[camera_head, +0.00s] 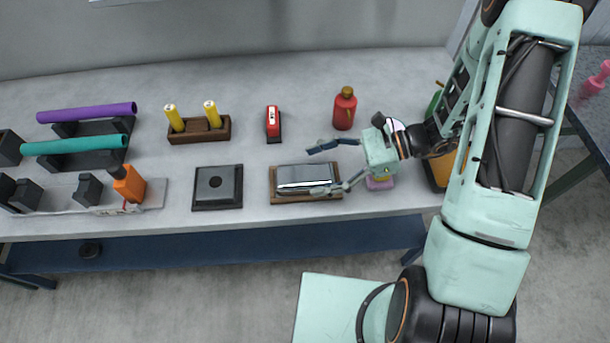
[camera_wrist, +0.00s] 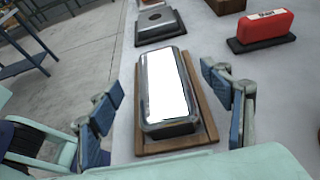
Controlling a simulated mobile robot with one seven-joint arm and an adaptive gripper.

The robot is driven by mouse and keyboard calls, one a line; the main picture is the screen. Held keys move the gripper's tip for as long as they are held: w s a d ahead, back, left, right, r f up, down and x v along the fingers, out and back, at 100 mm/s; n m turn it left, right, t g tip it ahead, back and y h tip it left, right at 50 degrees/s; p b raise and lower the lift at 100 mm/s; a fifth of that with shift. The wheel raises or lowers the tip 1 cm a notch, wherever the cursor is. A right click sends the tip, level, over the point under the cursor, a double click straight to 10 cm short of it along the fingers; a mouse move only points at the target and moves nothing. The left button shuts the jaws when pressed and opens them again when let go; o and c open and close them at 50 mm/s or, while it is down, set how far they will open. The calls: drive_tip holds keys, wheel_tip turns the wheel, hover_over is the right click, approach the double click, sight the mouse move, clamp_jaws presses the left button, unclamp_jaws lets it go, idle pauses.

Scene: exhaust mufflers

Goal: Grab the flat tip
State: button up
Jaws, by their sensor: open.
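A silver, flat-topped rectangular piece (camera_head: 303,174), which looks like the flat tip, lies on a brown wooden base (camera_head: 275,194) near the front edge of the bench. In the wrist view it also shows, with a bright white top and silver rim (camera_wrist: 151,60), on the same base (camera_wrist: 203,110). My gripper (camera_head: 322,168) is open at its right end in the head view, fingers spread to either side. In the wrist view my gripper (camera_wrist: 165,98) has one blue-padded finger on each side of the piece, with gaps and nothing held.
A black square block (camera_head: 217,187) stands left of the piece. Behind are a red stapler-like item (camera_head: 273,123), a red bottle (camera_head: 344,108) and yellow sticks in a wooden holder (camera_head: 200,133). An orange-handled tool (camera_head: 128,184) and purple and teal tubes (camera_head: 75,144) lie far left.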

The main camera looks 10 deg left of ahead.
sight(301, 174)
drive_tip(key=x, duration=0.3)
drive_tip(key=shift+a+f, duration=0.1)
drive_tip(key=shift+a, duration=0.05)
drive_tip(key=shift+c, duration=0.2)
drive_tip(key=c, duration=1.5)
